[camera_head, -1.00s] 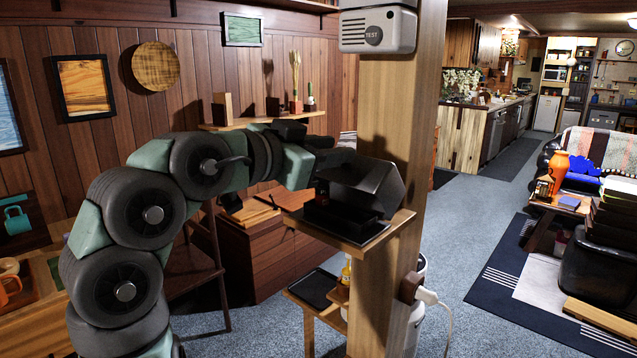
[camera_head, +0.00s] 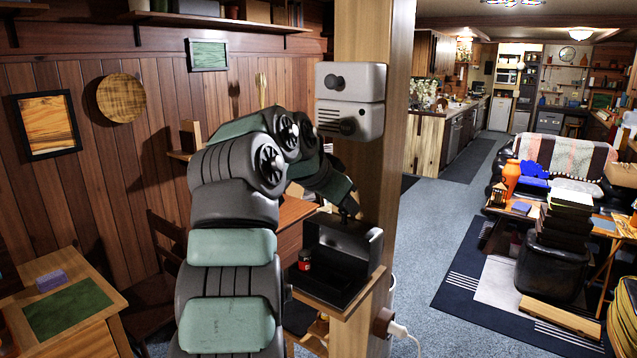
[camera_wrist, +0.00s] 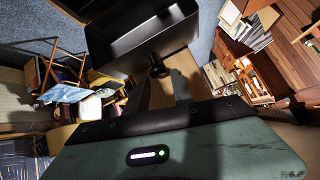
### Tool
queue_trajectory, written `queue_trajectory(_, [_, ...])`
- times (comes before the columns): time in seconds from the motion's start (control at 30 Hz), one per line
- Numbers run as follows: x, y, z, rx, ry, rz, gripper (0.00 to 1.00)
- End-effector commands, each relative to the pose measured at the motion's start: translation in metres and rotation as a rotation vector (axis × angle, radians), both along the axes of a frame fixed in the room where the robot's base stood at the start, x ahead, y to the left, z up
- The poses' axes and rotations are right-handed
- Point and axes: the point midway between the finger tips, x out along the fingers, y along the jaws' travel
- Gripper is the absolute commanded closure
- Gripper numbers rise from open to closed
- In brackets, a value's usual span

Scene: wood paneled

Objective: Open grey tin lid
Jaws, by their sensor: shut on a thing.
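The dark grey tin (camera_head: 325,285) sits on a small wooden shelf on the post, in the head view. Its hollow lid (camera_head: 365,250) stands raised, with the inside showing. A small red-and-dark jar (camera_head: 305,260) shows at the tin's left side. My gripper (camera_head: 352,212) is at the lid's upper edge, reaching down from the upper left. In the wrist view, the lid (camera_wrist: 140,40) fills the upper middle, and a round dark knob (camera_wrist: 157,68) lies at the tips of my gripper (camera_wrist: 160,85). My gripper is shut on the knob; the exact contact is partly hidden.
The wooden post (camera_head: 358,120) stands right behind the shelf, with a white box-shaped device (camera_head: 350,100) above my gripper. A white plug and cord (camera_head: 395,328) are below. A desk (camera_head: 65,300) stands at the left. Open carpet (camera_head: 435,220) lies to the right.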

Motion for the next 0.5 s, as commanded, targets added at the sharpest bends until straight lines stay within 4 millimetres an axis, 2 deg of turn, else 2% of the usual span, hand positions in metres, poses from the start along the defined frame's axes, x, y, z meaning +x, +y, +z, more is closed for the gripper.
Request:
queue_trajectory(0.03, [0.0018,0.0004,0.0064,0.007,0.002,0.005,1.00])
queue_trajectory(0.5, [0.0029,-0.0062,0.0005,0.024,0.028,0.000,1.00])
